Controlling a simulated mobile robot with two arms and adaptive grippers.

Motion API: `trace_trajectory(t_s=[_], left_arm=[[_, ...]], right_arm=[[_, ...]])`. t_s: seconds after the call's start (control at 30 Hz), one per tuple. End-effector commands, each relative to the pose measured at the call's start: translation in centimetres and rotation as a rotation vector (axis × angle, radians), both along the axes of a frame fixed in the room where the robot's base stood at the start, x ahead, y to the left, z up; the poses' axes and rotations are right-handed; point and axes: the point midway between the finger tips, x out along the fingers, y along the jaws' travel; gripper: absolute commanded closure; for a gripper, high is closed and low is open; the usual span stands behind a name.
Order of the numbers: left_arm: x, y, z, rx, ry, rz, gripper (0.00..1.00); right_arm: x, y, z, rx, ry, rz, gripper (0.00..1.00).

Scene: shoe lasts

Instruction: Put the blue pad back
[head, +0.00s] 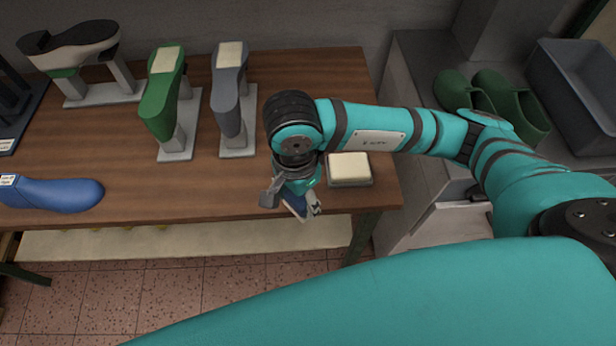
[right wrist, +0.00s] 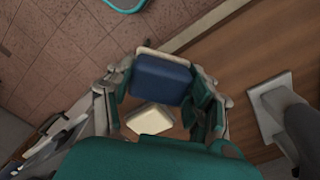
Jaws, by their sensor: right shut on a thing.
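My right gripper (head: 292,199) is shut on the blue pad (head: 294,207) above the front edge of the wooden table. In the right wrist view the blue pad (right wrist: 161,79) sits between the fingers of my right gripper (right wrist: 162,92), with a pale layer along its far edge. A cream pad on a grey base (head: 349,168) lies at the table's right front, just right of the gripper. My left gripper is not in view.
A grey last (head: 229,88) and a green last (head: 160,106), both cream-topped, stand on the wooden table (head: 320,74). A blue last (head: 52,194) lies at the left front; a black-and-white one (head: 70,47) stands behind. Green clogs (head: 508,100) and a grey bin (head: 577,90) are at right.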

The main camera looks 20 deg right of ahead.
Motion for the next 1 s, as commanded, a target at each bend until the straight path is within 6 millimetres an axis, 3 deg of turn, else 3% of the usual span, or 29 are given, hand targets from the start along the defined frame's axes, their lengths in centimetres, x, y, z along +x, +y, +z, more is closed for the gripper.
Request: trace_trajectory(t_s=[0.2, 0.47, 0.63, 1.0], left_arm=[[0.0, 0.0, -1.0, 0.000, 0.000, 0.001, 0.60], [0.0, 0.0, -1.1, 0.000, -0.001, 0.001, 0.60], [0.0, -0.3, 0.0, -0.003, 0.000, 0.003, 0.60], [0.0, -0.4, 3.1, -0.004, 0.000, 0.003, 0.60]], right_arm=[[-1.6, 3.6, -2.3, 0.010, -0.008, -0.401, 0.72], [-2.3, 5.2, -3.1, 0.013, -0.014, -0.638, 0.72], [0.1, 3.5, -3.2, 0.010, -0.016, -0.664, 0.72], [8.1, -1.9, -4.0, 0.012, -0.014, -0.661, 0.72]])
